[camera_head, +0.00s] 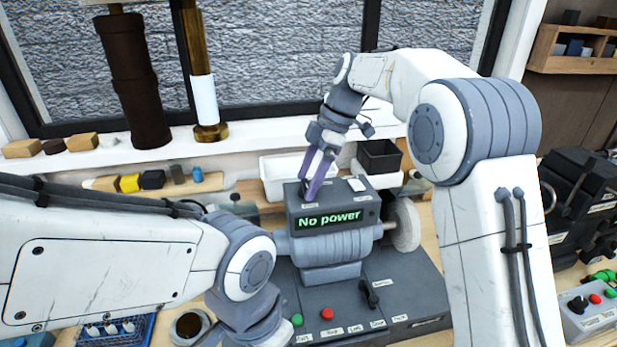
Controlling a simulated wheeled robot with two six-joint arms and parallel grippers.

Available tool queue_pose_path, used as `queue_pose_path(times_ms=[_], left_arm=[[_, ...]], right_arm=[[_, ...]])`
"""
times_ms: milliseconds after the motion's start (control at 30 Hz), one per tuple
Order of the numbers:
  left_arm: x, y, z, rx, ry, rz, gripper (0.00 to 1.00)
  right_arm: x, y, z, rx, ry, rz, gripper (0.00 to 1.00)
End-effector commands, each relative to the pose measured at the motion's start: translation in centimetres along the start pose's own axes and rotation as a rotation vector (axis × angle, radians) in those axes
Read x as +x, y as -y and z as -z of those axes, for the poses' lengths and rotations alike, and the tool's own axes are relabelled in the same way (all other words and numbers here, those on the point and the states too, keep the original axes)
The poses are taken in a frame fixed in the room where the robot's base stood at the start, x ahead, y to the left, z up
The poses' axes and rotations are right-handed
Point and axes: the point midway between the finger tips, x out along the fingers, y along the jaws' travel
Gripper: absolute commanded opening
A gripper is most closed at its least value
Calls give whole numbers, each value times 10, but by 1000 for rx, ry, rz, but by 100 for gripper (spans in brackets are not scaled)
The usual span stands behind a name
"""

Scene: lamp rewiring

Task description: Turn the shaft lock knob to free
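The grey machine (325,245) stands on the bench in the middle, with a display box (350,224) on top that reads "No power". My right gripper (308,188) has purple fingers and reaches down to the left part of the box's top. Its fingertips are at or just above that surface; I cannot tell whether they hold a small part there. A black knob (369,294) stands on the machine's front base. The labels are too small to read, so I cannot tell which knob is the shaft lock. My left gripper is not in view; its arm crosses the lower left.
A pale disc wheel (403,224) sits at the machine's right end. A green button (296,320) and a red button (327,314) are on the base. A white tray (270,183) and a black bin (379,157) stand behind. My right arm fills the space to the right.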

Motion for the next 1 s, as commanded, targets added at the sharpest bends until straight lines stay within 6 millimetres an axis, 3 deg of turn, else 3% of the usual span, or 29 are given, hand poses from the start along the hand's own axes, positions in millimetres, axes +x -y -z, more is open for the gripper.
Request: queue_pose_path(times_ms=[233, 500, 700, 1000], left_arm=[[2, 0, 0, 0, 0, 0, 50], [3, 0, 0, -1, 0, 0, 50], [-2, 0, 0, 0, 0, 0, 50], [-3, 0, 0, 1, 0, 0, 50]], right_arm=[[-13, -1, -1, 1, 0, -3, 85], [-66, -1, 0, 0, 0, -4, 85], [-95, -1, 0, 1, 0, -3, 85], [-105, 0, 0, 0, 0, 1, 85]])
